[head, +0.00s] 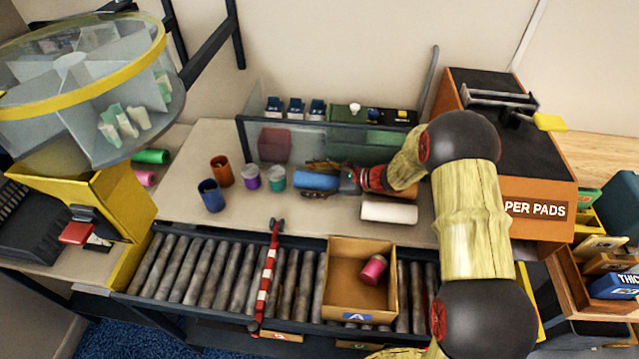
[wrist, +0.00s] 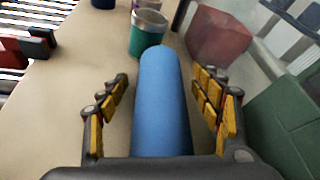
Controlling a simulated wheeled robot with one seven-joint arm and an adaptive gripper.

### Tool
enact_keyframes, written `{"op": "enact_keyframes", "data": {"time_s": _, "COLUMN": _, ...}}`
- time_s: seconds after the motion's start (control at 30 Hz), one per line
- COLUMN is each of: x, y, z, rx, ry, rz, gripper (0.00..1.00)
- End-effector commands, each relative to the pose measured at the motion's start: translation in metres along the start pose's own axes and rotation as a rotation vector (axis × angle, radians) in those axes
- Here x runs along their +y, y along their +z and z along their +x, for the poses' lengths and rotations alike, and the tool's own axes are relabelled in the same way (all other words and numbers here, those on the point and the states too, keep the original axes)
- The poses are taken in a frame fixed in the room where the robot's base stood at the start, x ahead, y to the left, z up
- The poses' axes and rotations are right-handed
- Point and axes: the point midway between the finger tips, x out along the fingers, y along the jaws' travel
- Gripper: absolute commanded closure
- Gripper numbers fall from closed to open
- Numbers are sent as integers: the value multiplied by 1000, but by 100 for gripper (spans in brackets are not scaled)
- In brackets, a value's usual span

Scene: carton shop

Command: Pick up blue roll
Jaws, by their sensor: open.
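A blue roll (head: 316,180) lies on its side on the beige table in the head view. In the wrist view the blue roll (wrist: 161,100) runs lengthwise between the two yellow-padded fingers of my gripper (wrist: 163,100). The fingers are open, one on each side, with a visible gap to the roll. In the head view my gripper (head: 322,178) reaches in from the right, and its fingers show around the roll. The roll's near end is hidden by the gripper body in the wrist view.
A teal cup (wrist: 148,32) stands just past the roll's far end. A dark red block (head: 274,143) and a clear panel are behind. A white roll (head: 388,210) lies in front to the right. A carton (head: 340,250) with a pink roll (head: 373,269) sits on the roller conveyor.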

Motion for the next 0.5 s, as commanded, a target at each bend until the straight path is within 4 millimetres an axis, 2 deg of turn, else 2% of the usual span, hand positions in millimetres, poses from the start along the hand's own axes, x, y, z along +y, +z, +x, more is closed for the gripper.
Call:
{"op": "enact_keyframes", "data": {"time_s": 0.07, "x": 0, "y": 1, "z": -1, "rx": 0, "ry": 0, "rz": -1, "gripper": 35}}
{"op": "enact_keyframes", "data": {"time_s": 0.5, "x": 0, "y": 0, "z": -1, "rx": 0, "ry": 0, "rz": -1, "gripper": 60}}
